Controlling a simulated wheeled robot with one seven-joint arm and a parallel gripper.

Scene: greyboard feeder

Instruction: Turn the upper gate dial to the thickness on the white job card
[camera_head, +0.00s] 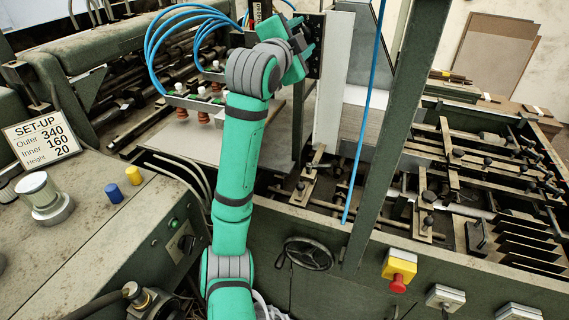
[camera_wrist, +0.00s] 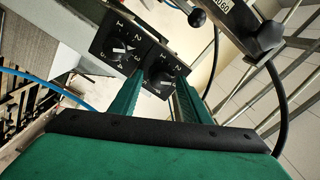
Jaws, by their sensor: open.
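A black plate carries two dials in the wrist view, each with a pale pointer and white numerals. One dial (camera_wrist: 119,47) is clear of the fingers. The other dial (camera_wrist: 160,82) shows between the fingertips of my gripper (camera_wrist: 158,84). My gripper is open, one finger on each side of that dial; contact cannot be told. Which dial is upper is unclear from this tilted view. In the head view my gripper (camera_head: 296,50) is at the black plate (camera_head: 316,38) and hides the dials. A white card (camera_head: 42,138) reads SET-UP, Outer 340, Inner 160, Height 20.
A dark lever with round knobs (camera_wrist: 262,37) and a partly cut-off label (camera_wrist: 222,4) are beside the plate. Blue hoses (camera_head: 158,42) arch left of my arm. A green post (camera_head: 392,130), handwheel (camera_head: 308,254) and red-yellow stop button (camera_head: 398,270) stand right.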

